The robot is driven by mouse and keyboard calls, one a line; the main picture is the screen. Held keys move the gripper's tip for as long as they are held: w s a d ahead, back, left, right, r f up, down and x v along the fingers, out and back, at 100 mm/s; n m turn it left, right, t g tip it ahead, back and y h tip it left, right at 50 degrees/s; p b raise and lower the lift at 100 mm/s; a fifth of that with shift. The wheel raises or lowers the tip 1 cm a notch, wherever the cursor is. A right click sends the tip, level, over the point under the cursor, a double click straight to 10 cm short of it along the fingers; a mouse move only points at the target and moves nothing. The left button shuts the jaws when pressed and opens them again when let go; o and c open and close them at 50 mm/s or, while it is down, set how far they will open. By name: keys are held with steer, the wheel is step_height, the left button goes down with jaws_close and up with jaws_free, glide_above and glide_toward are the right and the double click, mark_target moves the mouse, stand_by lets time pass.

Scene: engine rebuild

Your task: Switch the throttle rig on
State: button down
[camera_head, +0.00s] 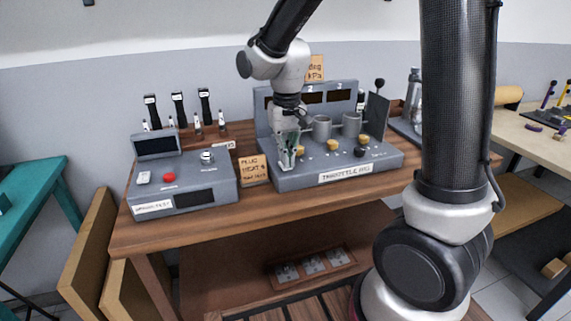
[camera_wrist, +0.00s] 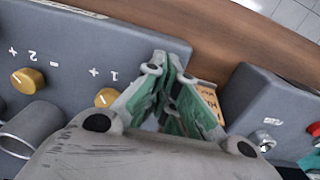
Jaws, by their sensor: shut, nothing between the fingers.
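The throttle rig (camera_head: 390,164) is a grey console on the wooden bench, labelled on its front, with dark display windows on its upright back panel. Its sloped top carries yellow knobs (camera_head: 333,144), two grey cylinders (camera_head: 322,127) and a dark knob (camera_head: 359,152). A black-ball lever (camera_head: 379,83) stands at its right. My gripper (camera_head: 287,163) is shut and empty at the rig's left front end. In the wrist view, its green-padded fingertips (camera_wrist: 172,72) meet over the rig's edge, near the yellow knob marked 1 (camera_wrist: 107,97). No power switch can be made out; the gripper covers part of the panel.
A second grey console (camera_head: 200,188) with a red button (camera_head: 169,177) stands to the left. A cardboard note (camera_head: 254,170) stands between the consoles. Screwdriver-like tools stand behind. Another bench (camera_head: 530,134) is at right. The bench's front strip is clear.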

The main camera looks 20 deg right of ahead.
steer(key=shift+f, duration=0.6)
stand_by(0.3)
steer(key=shift+r, duration=3.5)
steer(key=shift+s+f+n, duration=0.15)
steer(key=shift+n, duration=0.25)
steer(key=shift+s+d+f+n, duration=0.25)
steer(key=shift+s+d, duration=0.05)
steer(key=shift+s, duration=0.25)
steer(key=shift+s+d+f+n, duration=0.2)
steer(key=shift+s+d+n, duration=0.05)
steer(key=shift+s, duration=0.3)
steer(key=s+d+r+m+t, duration=0.1)
steer(key=s+d+r+t, duration=0.1)
steer(key=s+d+r, duration=0.2)
steer(key=s+d+r+t, duration=0.2)
steer(key=s+d+r, duration=0.1)
steer(key=s+d, duration=0.6)
steer(key=s, duration=0.3)
steer(key=shift+s+d+r+m, duration=0.25)
steer(key=shift+d+r+m, duration=0.15)
